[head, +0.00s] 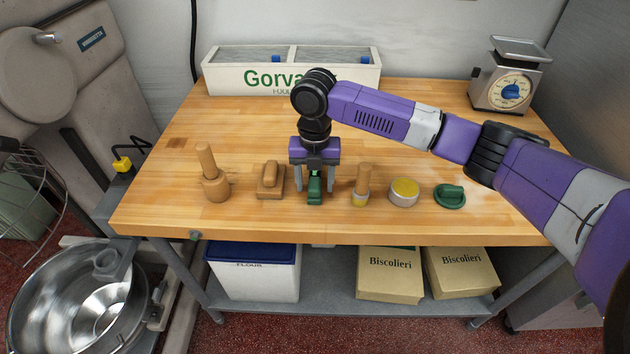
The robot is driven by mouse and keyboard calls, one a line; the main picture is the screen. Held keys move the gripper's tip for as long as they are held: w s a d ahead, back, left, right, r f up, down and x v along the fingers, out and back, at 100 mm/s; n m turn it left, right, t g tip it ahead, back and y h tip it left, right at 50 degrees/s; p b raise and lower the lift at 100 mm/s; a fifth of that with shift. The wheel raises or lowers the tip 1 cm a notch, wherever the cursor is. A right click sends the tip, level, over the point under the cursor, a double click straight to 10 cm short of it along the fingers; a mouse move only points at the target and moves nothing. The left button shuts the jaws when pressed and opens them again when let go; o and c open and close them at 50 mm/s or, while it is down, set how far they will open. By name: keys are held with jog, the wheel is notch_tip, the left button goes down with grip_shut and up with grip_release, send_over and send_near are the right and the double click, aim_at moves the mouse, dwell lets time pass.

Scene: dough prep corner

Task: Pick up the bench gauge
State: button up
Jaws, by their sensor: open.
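A small upright dark green piece (314,196), which I take to be the bench gauge, stands on the wooden bench near its front edge, in the middle of a row of small tools. None of the tools carries a readable name. My gripper (315,186) points straight down over the green piece. Its jaws are open, with one grey finger on the left and one on the right of the piece. The palm hides whatever lies behind its top. I cannot tell whether the fingers touch it.
Left of the gripper stand a wooden pestle-like tool (215,187) and a wooden block with a handle (270,181). Right are a wooden-handled tool (362,186), a yellow-topped round piece (404,192) and a green knobbed disc (449,196). A white bin (225,80) and scale (508,82) stand behind.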

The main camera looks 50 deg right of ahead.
grip_shut()
dwell(1.3)
